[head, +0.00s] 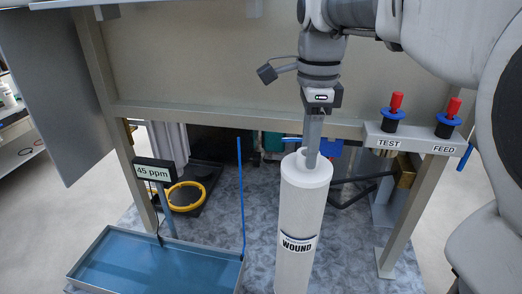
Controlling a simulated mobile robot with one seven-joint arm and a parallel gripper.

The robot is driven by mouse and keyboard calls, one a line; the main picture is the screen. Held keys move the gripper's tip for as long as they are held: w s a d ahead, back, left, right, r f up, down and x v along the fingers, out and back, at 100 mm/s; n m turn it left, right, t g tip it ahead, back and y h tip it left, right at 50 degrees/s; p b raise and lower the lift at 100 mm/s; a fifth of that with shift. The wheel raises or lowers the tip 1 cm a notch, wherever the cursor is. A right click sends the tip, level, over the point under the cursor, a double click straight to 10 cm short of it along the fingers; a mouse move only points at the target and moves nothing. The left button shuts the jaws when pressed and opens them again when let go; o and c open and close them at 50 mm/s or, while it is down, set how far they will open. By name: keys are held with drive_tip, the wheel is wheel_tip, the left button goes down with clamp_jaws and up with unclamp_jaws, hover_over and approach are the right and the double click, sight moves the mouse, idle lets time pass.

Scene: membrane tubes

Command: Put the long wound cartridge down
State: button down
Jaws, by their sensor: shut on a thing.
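The long wound cartridge (300,215) is a tall white cylinder with a "WOUND" label, roughly upright in the middle of the head view. Its lower end runs out of the bottom of the picture, so I cannot tell whether it touches the floor. My gripper (313,150) comes down from above and is shut on the cartridge's top end. The fingertips are partly hidden at the top rim.
A blue-bottomed tray (150,262) lies at the lower left, with a "45 ppm" display (155,170) behind it. A thin blue rod (240,190) stands left of the cartridge. A frame with TEST and FEED valves (410,138) stands right. Patterned floor is free between cartridge and frame.

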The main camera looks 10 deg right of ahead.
sight(305, 184)
wheel_tip(305, 184, down, 9)
drive_tip(key=shift+r, duration=0.1)
idle(0.4)
drive_tip(key=shift+f, duration=0.25)
drive_tip(key=shift+c, duration=1.3)
unclamp_jaws()
drive_tip(key=shift+r, duration=0.15)
